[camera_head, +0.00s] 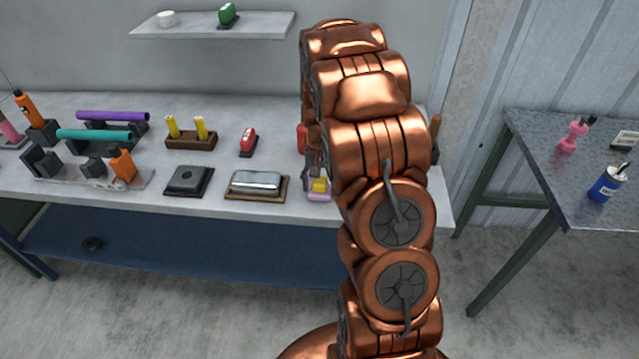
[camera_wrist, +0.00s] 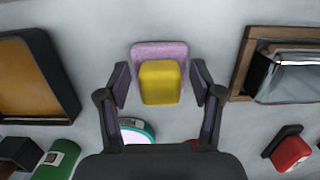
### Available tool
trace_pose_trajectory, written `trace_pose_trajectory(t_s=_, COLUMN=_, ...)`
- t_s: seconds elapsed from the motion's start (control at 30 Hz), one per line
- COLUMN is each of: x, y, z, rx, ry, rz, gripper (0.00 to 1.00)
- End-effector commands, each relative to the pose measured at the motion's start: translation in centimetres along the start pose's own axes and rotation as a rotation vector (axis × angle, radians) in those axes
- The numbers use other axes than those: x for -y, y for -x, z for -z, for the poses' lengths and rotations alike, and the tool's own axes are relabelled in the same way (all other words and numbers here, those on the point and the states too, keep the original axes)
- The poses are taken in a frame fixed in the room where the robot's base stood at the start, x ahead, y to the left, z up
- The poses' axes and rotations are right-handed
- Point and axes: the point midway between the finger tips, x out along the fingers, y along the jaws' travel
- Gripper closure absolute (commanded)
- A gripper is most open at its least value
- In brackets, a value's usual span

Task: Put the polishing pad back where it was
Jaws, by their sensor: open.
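A flat pink pad with a yellow block on top, which looks like the polishing pad (camera_wrist: 160,51), lies on the grey workbench. In the head view it shows near the bench's front edge, partly hidden by my arm (camera_head: 318,196). My gripper (camera_wrist: 160,82) is open, with one finger on each side of the yellow block. Gaps show between the fingers and the block in the wrist view. In the head view my gripper (camera_head: 313,172) is mostly hidden behind my arm.
In the wrist view, a teal-rimmed disc (camera_wrist: 138,131), a green item (camera_wrist: 57,160) and a dark-framed tray (camera_wrist: 66,75) lie nearby.

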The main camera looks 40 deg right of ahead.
Motion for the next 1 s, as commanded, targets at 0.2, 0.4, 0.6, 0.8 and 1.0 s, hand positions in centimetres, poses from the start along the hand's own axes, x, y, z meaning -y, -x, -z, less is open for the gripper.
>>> trace_pose_trajectory(t_s=0.2, x=0.0, y=0.1, z=0.0, rx=0.000, ry=0.000, rz=0.000, gripper=0.34)
trace_pose_trajectory(t_s=0.4, x=0.0, y=1.1, z=0.1, rx=-0.003, ry=0.000, rz=0.001, gripper=0.34)
trace_pose_trajectory(t_s=0.6, x=0.0, y=4.5, z=0.2, rx=-0.004, ry=0.000, rz=0.001, gripper=0.34)
trace_pose_trajectory(t_s=0.8, x=0.1, y=8.1, z=0.2, rx=-0.007, ry=0.001, rz=0.002, gripper=0.34)
trace_pose_trajectory(t_s=1.0, x=0.0, y=10.7, z=0.0, rx=-0.001, ry=0.000, rz=0.001, gripper=0.34)
